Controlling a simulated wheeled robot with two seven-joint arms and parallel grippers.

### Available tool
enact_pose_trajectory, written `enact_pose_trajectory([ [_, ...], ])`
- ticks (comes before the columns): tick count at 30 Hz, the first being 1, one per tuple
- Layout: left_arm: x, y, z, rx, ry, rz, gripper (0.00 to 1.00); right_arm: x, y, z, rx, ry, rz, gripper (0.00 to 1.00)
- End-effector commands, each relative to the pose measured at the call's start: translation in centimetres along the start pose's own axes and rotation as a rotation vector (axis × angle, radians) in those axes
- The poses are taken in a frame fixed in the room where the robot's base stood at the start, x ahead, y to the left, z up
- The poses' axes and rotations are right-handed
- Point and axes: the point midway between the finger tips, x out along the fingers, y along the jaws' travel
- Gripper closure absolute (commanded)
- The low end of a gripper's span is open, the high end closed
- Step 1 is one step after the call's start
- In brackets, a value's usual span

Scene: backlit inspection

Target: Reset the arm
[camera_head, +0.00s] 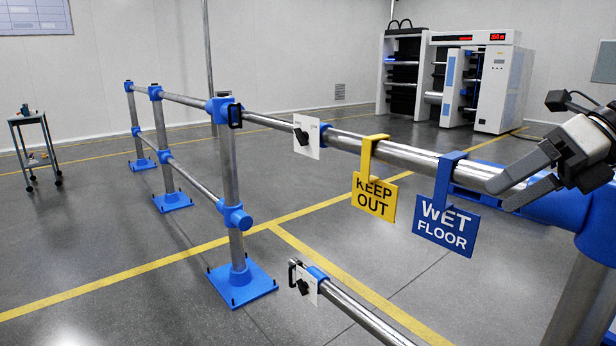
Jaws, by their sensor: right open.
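My right gripper (508,194) comes in from the right edge, its two grey fingers spread apart and pointing left near the top rail (345,141). The jaws look empty, and I cannot tell whether a finger touches the rail. A blue WET FLOOR sign (445,224) hangs by its hook from the rail, just left of and below the fingers. A yellow KEEP OUT sign (375,197) hangs from the same rail further left. My left gripper is not in view.
A metal railing with blue-footed posts (240,280) runs from the left back to the right front. A lower rail (360,318) has a white latch plate. A small cart (34,140) stands at the left. White machines (495,85) stand at the back. Open floor lies between.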

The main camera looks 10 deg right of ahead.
Motion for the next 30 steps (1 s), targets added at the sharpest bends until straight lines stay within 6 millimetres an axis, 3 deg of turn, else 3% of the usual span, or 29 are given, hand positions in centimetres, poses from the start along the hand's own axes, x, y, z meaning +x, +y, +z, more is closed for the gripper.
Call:
enact_pose_trajectory([
  [5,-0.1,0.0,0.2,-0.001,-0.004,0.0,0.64,6.1,-2.4,-2.0,0.266,-0.19,0.267,0.0],
  [10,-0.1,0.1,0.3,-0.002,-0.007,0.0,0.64,13.2,-5.2,-5.3,0.748,-0.462,0.549,0.0],
  [14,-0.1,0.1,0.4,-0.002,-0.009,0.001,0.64,18.6,-7.5,-9.5,1.21,-0.65,0.684,0.0],
  [17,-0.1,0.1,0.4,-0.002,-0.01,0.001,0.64,23.2,-8.5,-14.1,1.601,-0.757,0.73,0.0],
  [20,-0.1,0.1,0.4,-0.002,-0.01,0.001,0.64,28.1,-8.0,-19.4,2.007,-0.816,0.725,0.0],
  [24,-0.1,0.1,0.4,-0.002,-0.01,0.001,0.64,33.5,-4.8,-25.5,2.476,-0.805,0.659,0.0],
  [27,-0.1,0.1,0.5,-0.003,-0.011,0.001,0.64,36.0,-2.2,-28.1,2.699,-0.761,0.605,0.0],
  [30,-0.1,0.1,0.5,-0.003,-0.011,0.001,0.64,37.3,-0.4,-29.4,2.827,-0.723,0.565,0.0],
])
